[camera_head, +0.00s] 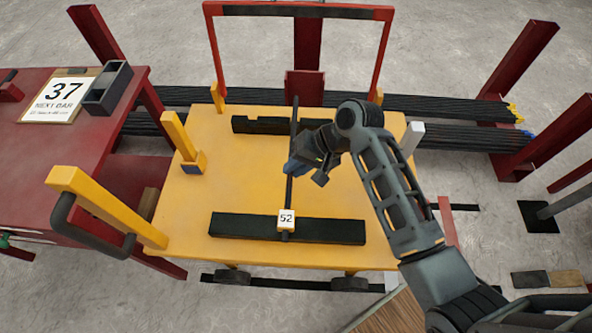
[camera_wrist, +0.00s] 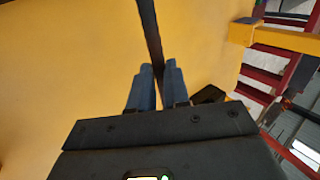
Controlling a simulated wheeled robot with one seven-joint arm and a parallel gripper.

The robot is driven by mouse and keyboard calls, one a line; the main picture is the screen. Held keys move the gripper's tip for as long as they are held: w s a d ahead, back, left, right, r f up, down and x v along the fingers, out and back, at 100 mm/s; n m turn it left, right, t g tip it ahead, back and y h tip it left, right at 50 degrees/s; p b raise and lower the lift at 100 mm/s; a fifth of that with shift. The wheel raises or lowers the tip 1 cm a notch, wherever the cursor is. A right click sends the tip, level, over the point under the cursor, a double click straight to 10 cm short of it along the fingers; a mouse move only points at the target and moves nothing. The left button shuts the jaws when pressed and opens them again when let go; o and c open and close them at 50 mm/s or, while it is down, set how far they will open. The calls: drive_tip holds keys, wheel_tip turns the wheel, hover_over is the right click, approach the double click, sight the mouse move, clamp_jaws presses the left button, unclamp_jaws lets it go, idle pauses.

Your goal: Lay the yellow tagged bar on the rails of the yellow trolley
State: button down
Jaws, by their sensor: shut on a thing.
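The yellow trolley (camera_head: 200,215) stands in front of me with two black rails on its deck: a far rail (camera_head: 255,125) and a near rail (camera_head: 245,226). A thin dark bar (camera_head: 289,190) carries a pale tag marked 52 (camera_head: 287,219) near its front end. My gripper (camera_head: 298,168) is shut on the bar near its middle, above the deck. The bar crosses over both rails in the picture; I cannot tell whether it touches them. In the wrist view my blue fingers (camera_wrist: 157,90) sit on either side of the bar (camera_wrist: 149,30).
A dark red table (camera_head: 60,150) at the left holds a card reading 37 NEXT BAR (camera_head: 60,97) and a grey box (camera_head: 108,88). Yellow posts (camera_head: 108,205) and a red frame (camera_head: 298,10) border the trolley. Black bars (camera_head: 440,105) lie behind it, among dark red posts (camera_head: 520,60).

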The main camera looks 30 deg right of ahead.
drive_tip(key=shift+f, duration=1.15)
drive_tip(key=c, duration=1.1)
unclamp_jaws()
drive_tip(key=shift+f, duration=0.15)
drive_tip(key=p+v, duration=0.1)
drive_tip(key=v, duration=1.1)
